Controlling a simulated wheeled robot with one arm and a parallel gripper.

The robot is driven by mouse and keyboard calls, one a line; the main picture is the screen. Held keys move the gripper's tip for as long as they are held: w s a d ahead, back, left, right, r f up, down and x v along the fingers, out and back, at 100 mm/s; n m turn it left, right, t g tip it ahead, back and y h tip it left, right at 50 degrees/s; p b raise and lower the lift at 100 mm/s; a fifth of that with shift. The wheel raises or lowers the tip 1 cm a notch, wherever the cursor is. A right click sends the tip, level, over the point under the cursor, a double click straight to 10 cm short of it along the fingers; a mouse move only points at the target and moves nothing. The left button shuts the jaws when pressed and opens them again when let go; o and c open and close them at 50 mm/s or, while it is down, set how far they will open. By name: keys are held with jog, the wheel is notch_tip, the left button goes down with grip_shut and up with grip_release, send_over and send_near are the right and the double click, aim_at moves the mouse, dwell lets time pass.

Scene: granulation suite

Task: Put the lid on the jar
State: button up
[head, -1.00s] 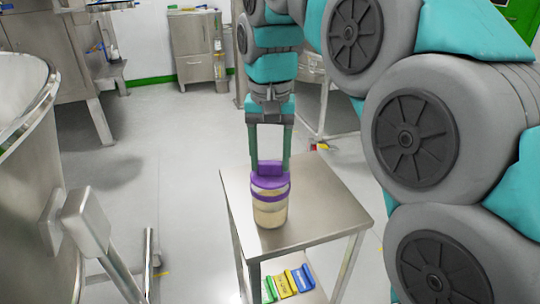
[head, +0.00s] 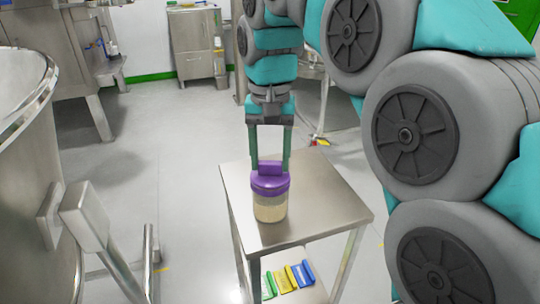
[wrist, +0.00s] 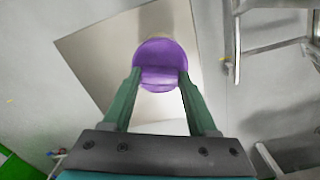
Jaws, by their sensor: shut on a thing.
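The jar (head: 269,212) is clear with pale contents and stands upright on the small steel table (head: 325,205). The purple lid (head: 270,185), with a raised block handle, sits at the jar's mouth with no gap visible in the head view. My gripper (head: 270,168) is above the jar, its two green fingers shut on the lid's handle. In the wrist view the lid (wrist: 160,62) lies between the fingertips (wrist: 160,76) and hides the jar's mouth beneath it.
Several coloured items (head: 288,280) lie on the table's lower shelf. A large steel vessel (head: 25,130) stands at the left. A steel cabinet (head: 195,45) is at the back. The tabletop around the jar is clear.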

aim_at(270, 162)
jog(key=o, duration=1.4)
jog(key=shift+w+r, duration=0.1)
jog(key=shift+r, duration=0.45)
notch_tip(270, 162, up, 7)
jog(key=shift+f+p, duration=0.1)
jog(key=shift+p, duration=1)
jog(key=shift+f, duration=0.1)
